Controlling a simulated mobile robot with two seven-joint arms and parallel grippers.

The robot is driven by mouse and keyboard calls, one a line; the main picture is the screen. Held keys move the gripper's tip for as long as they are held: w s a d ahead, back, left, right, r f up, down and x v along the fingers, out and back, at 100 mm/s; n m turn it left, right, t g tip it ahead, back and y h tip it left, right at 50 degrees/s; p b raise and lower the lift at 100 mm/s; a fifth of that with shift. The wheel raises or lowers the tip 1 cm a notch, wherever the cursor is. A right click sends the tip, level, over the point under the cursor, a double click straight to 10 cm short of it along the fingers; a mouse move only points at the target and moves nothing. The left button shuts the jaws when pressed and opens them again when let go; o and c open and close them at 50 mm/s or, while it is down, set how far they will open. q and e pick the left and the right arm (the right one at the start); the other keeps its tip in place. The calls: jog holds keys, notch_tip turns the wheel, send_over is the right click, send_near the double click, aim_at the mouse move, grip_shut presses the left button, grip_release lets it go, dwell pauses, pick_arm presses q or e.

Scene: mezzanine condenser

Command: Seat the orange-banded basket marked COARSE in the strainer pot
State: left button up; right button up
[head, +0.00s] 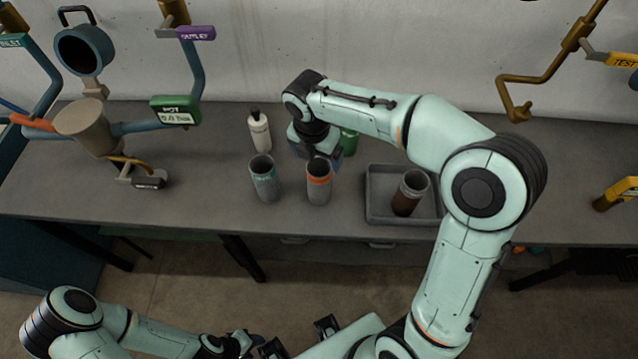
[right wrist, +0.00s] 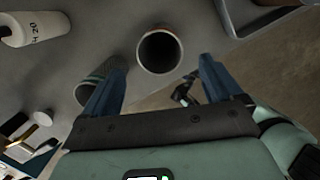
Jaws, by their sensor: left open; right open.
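The orange-banded basket (head: 319,183) stands upright on the bench, its open mouth up; no marking is readable. My right gripper (head: 318,161) is open above and behind it. In the right wrist view, a dark round mouth (right wrist: 160,50) shows ahead of the open fingers (right wrist: 160,85), apart from them. A teal-banded basket (head: 264,180) stands just left; it also shows in the right wrist view (right wrist: 98,84), partly behind a finger. The strainer pot (head: 85,125) is at left, its round cover (head: 83,50) swung up. My left gripper (head: 245,343) is open and empty, low at the front.
A grey tray (head: 378,216) holds a brown basket (head: 409,192) at right. A white bottle (head: 259,131) and a green container (head: 349,142) stand behind. Pipes with tagged handles surround the pot, including a green tag (head: 175,110). Bench between pot and baskets is clear.

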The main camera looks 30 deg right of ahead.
aim_at(319, 165)
jog(key=f, duration=0.5)
jog(key=shift+w+d+f, duration=0.15)
jog(key=shift+w+d, duration=0.1)
jog(key=shift+d, duration=0.15)
jog(key=c, duration=1.5)
